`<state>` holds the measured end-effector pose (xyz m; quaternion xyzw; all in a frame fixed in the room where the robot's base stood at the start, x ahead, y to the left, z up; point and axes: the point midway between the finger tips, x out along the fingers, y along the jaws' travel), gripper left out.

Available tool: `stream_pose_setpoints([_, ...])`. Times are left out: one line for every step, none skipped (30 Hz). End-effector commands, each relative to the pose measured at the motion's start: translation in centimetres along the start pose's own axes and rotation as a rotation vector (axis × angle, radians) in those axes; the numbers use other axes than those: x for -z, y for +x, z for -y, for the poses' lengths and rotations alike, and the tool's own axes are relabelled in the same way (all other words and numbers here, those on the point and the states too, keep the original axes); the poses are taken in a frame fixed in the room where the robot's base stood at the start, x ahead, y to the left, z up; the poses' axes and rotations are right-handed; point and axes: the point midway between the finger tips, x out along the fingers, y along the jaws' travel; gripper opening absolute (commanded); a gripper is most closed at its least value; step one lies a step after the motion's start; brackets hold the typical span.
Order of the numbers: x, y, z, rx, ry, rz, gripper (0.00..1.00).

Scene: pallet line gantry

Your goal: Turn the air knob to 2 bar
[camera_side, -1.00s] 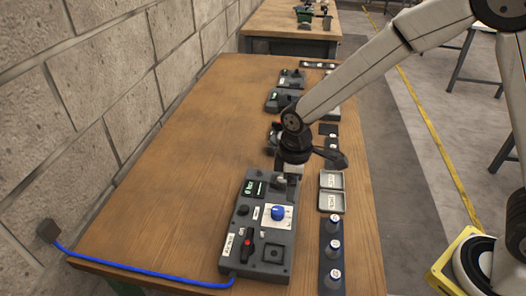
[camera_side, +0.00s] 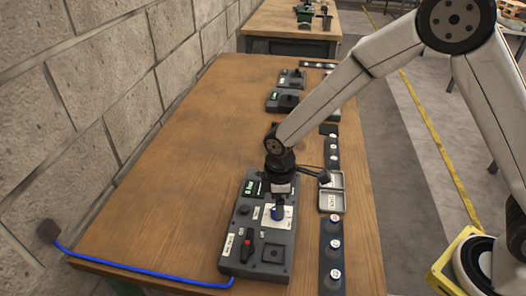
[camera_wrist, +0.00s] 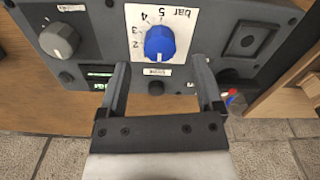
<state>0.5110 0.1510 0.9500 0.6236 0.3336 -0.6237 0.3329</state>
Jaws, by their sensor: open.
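The air knob (camera_side: 277,214) is blue and sits on a white dial plate on the grey control box (camera_side: 240,262). In the wrist view the blue knob (camera_wrist: 160,43) stands on the plate (camera_wrist: 184,22), which is marked "bar" with numbers including 2, 3, 4 and 5. My gripper (camera_side: 279,198) is just above the knob in the side view. In the wrist view my gripper (camera_wrist: 160,66) is open, its fingers apart on either side of the knob's line and nothing between them. A small green display (camera_side: 254,188) is on the box; its text is hard to read.
The box also bears a red switch (camera_side: 249,242) and a square socket (camera_side: 272,254). A grey knob (camera_wrist: 60,40) shows in the wrist view. Grey trays (camera_side: 331,201) and a strip of round buttons (camera_side: 333,262) lie to the right. A blue cable (camera_side: 150,273) runs left. Open tabletop lies left.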

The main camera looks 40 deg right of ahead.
Motion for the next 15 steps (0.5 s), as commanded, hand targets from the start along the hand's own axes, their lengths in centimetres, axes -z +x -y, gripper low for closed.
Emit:
stream_pose_setpoints([-0.1, 0.7, 0.0, 0.002, 0.0, 0.002, 0.84])
stream_pose_setpoints([-0.1, 1.0, 0.0, 0.002, 0.0, 0.002, 0.84])
stream_pose_setpoints([0.0, 1.4, 0.0, 0.001, 0.0, 0.001, 0.84])
stream_pose_setpoints([0.0, 1.7, 0.0, 0.001, 0.0, 0.001, 0.84])
stream_pose_setpoints([0.0, 2.0, 0.0, 0.002, 0.0, 0.001, 0.84])
stream_pose_setpoints([0.0, 2.3, 0.0, 0.001, 0.0, 0.001, 0.84])
stream_pose_setpoints([0.0, 2.5, 0.0, 0.001, 0.0, 0.0, 0.84])
stream_pose_setpoints([0.0, 2.8, 0.0, 0.001, 0.0, 0.0, 0.84])
stream_pose_setpoints([0.0, 3.0, 0.0, 0.001, 0.0, 0.0, 0.84])
stream_pose_setpoints([0.0, 3.2, 0.0, 0.001, 0.0, -0.001, 0.84])
stream_pose_setpoints([0.0, 3.3, 0.0, 0.001, 0.0, -0.001, 0.84])
stream_pose_setpoints([0.0, 3.4, 0.0, 0.0, 0.0, -0.001, 0.84])
stream_pose_setpoints([0.0, 3.5, 0.0, 0.0, 0.0, -0.001, 0.84])
stream_pose_setpoints([0.0, 3.5, 0.0, 0.0, 0.0, -0.001, 0.84])
stream_pose_setpoints([0.0, 3.5, 0.0, 0.0, 0.0, -0.001, 0.84])
